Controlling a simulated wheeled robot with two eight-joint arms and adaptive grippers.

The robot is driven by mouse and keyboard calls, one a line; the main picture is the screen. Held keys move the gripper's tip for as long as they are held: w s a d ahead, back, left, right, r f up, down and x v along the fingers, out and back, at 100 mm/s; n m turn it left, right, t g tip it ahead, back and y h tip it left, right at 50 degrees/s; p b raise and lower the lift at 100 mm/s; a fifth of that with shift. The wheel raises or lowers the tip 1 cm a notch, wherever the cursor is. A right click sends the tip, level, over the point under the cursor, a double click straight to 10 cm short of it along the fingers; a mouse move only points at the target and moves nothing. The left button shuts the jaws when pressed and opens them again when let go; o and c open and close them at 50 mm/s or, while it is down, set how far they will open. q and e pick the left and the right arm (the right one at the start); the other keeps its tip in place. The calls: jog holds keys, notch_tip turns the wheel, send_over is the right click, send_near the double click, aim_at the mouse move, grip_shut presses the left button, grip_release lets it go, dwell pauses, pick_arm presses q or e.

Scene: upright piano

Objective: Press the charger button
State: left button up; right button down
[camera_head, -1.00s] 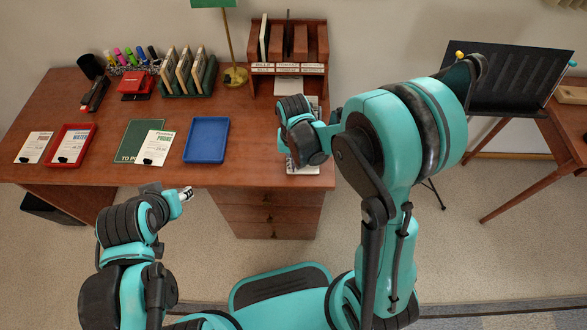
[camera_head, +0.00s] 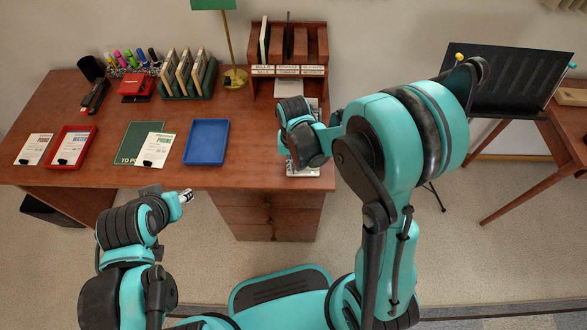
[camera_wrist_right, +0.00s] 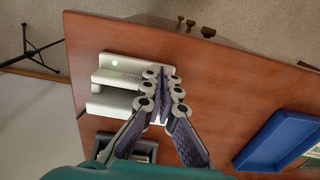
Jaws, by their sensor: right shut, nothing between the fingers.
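The charger (camera_wrist_right: 104,104) is a white, stepped block with dark lettering and a small green light, lying near the desk edge in the right wrist view. My right gripper (camera_wrist_right: 166,72) is shut and empty, its fingertips over the charger's end. I cannot tell whether they touch it. No separate button is clear; the fingers cover part of the charger. In the head view, white parts of the charger (camera_head: 303,172) show below my right wrist, whose fingers are mostly hidden. My left gripper (camera_head: 187,196) hangs in front of the desk, away from the charger; its fingers are too small to judge.
A blue tray (camera_head: 207,142) lies left of the charger on the desk (camera_head: 245,163). A wooden sorter (camera_head: 288,86) stands behind my right wrist. A brass lamp (camera_head: 236,77), red tray (camera_head: 71,147) and green folder (camera_head: 134,137) are farther left. Bare desk lies beside the blue tray.

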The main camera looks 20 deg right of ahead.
pick_arm(q)
notch_tip(320, 180, up, 5)
jog(key=p, duration=0.4)
jog(key=shift+r+p, duration=0.1)
jog(key=shift+p, duration=0.25)
pick_arm(e)
notch_tip(320, 180, up, 7)
jog(key=shift+f, duration=0.15)
